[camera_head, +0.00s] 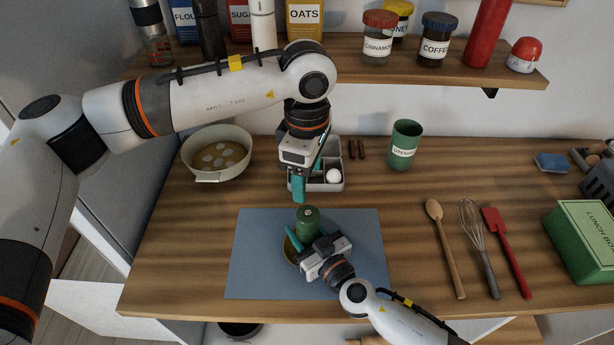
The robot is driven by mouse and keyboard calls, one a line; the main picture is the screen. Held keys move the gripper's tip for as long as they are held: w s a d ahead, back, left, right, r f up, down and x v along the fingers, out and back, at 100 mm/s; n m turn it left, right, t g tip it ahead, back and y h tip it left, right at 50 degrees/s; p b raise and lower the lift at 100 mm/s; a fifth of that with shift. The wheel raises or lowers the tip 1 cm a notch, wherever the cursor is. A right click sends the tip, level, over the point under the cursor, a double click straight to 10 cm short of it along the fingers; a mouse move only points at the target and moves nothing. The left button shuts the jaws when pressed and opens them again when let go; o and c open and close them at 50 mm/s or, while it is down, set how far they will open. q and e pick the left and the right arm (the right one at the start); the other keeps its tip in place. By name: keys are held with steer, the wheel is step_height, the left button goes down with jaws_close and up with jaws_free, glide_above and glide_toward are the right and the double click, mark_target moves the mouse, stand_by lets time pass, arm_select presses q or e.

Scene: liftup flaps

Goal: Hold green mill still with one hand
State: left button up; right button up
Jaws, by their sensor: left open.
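The green mill (308,219) stands over the blue mat, its rounded top facing up. My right gripper (306,236) reaches in from the lower right at the mill's lower part. One teal finger shows on the mill's left side; the other finger is mostly hidden, so I cannot tell whether the jaws touch it. My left gripper (299,188) points down above and behind the mill, open and apart from it. The mill's base is hidden by my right gripper.
A round brownish dish (289,252) shows partly beside my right gripper on the blue mat (255,275). A grey divided tray (338,183) stands behind my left gripper. A pot (187,160) is left; a green utensil cup (405,150) and utensils are right.

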steer(key=o, duration=1.1)
steer(key=shift+o, duration=0.2)
steer(key=v, duration=1.2)
steer(key=shift+s+f, duration=0.1)
